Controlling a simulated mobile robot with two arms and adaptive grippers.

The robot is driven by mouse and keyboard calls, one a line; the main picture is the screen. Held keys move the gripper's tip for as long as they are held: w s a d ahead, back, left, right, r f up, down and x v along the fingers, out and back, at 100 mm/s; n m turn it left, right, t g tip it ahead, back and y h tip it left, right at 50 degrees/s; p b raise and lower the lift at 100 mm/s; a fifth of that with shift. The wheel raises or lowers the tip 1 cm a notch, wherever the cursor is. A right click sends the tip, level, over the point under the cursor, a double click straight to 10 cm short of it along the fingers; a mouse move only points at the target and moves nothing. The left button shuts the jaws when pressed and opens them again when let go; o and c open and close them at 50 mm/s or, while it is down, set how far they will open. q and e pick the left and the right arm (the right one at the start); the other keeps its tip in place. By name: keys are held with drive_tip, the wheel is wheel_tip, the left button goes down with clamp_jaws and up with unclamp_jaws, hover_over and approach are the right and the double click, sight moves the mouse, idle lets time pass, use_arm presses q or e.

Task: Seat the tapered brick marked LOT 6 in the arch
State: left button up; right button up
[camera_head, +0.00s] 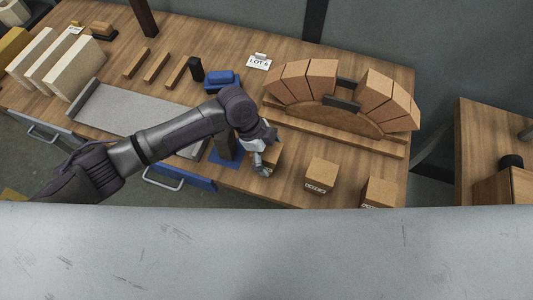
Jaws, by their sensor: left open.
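The arch of tan tapered bricks (310,80) stands on a wooden centring (325,117) at the right of the bench. It has a gap at its crown, with dark pieces (342,103) showing there. A white card reading LOT 6 (259,63) stands behind the arch's left end. My left gripper (262,165) is open at a tan brick (273,156) near the bench's front edge, partly covering it. I cannot tell if they touch. Two more tan bricks (321,175) (379,193) with labels too small to read stand to its right. My right gripper is not in view.
A blue brush-like block (220,78), a black block (196,69) and wooden strips (156,67) lie behind my left arm. A grey tray (130,111) and pale slabs (73,68) are at left. Another wooden table (480,130) stands at right, across a gap.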

use_arm(q)
drive_tip(key=c, duration=1.5)
drive_tip(key=shift+r, duration=0.1)
